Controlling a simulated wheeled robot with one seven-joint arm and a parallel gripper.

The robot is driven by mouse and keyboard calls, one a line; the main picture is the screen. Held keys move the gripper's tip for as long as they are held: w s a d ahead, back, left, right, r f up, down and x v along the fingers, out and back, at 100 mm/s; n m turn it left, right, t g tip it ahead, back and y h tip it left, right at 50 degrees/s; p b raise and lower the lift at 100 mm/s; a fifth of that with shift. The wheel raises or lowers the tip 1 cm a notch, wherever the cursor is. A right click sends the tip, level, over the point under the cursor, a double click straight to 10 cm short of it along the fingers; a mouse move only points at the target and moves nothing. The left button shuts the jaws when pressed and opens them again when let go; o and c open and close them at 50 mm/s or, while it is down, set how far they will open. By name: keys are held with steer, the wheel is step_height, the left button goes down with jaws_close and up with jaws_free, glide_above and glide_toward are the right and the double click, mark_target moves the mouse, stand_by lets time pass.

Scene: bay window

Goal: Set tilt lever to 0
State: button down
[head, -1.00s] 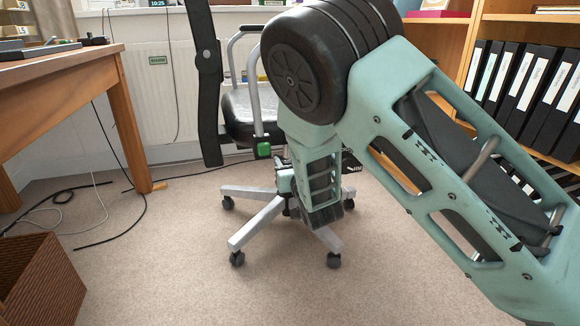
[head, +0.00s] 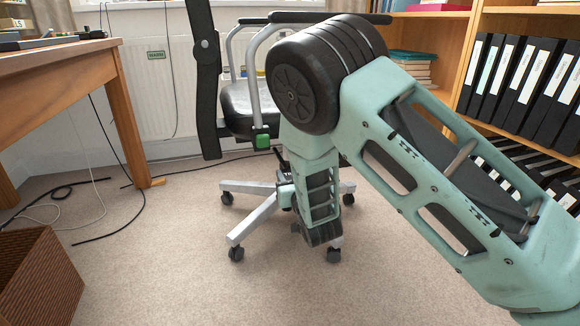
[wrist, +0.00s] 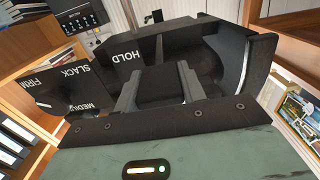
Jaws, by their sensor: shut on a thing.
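The office chair (head: 240,100) stands behind my arm in the head view, with a black seat, grey arm frames and a silver star base on castors. In the wrist view, black under-seat parts fill the top. A panel (wrist: 55,92) there reads SLACK, FIRM and a partly hidden MEDIUM. In the head view my forearm hides the under-seat area.
A green block (head: 261,141) sits at the seat's left side. A wooden desk (head: 70,78) and a wicker basket (head: 40,275) are at left. Shelves with black binders (head: 525,85) stand at right. Cables (head: 105,215) lie on the carpet, whose front middle is clear.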

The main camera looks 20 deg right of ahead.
steer(key=shift+s+f, duration=0.1)
steer(key=shift+f, duration=0.1)
steer(key=c, duration=1.1)
jaws_free()
steer(key=shift+r, duration=0.1)
steer(key=s+p, duration=0.6)
steer(key=s, duration=1.1)
steer(key=shift+s, duration=0.2)
